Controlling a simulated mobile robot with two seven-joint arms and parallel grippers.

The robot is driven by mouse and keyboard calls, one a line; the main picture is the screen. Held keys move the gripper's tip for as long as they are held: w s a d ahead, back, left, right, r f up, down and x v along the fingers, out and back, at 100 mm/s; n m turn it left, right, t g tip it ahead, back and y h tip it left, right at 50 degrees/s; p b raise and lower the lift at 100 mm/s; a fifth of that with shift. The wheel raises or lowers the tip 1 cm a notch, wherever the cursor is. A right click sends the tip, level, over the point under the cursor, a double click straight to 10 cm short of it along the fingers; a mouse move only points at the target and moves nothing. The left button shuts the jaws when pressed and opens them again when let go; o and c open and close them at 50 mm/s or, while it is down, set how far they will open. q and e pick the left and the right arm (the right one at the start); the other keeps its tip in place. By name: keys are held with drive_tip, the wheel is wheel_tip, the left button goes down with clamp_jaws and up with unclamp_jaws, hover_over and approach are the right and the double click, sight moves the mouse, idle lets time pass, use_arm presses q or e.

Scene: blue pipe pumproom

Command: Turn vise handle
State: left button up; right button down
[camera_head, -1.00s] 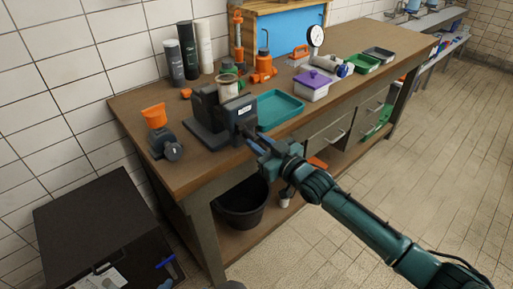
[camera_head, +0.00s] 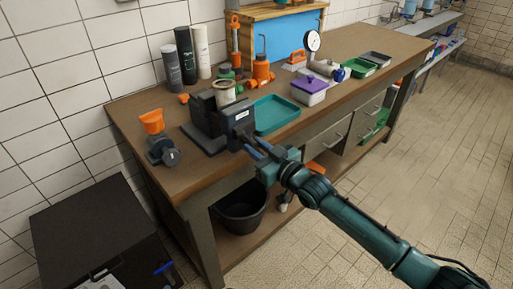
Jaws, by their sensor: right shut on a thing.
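The dark vise (camera_head: 207,121) stands at the front edge of the wooden workbench, with a pale ring-shaped part (camera_head: 224,92) at its jaws. Its front block (camera_head: 240,127) carries a small white label and faces the room. My right gripper (camera_head: 254,147) is at the vise's front, just below the label, its fingers pointing up and left. It is shut on the vise handle, which is mostly hidden behind the fingers. My left gripper is out of view.
A teal tray (camera_head: 276,114) lies just right of the vise. An orange funnel-like part (camera_head: 152,121) and a dark fitting (camera_head: 166,154) are on its left. A black bucket (camera_head: 243,212) sits on the shelf below. The floor in front is clear.

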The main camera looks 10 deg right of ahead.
drive_tip(key=shift+s+d+f, duration=0.1)
drive_tip(key=shift+f, duration=0.35)
drive_tip(key=c, duration=1.7)
unclamp_jaws()
drive_tip(key=o, duration=0.3)
drive_tip(key=shift+s+d+r, duration=0.1)
drive_tip(key=shift+r, duration=0.1)
drive_tip(key=shift+o, duration=1)
drive_tip(key=shift+r, duration=0.15)
drive_tip(key=v, duration=1.3)
drive_tip(key=shift+b, duration=0.35)
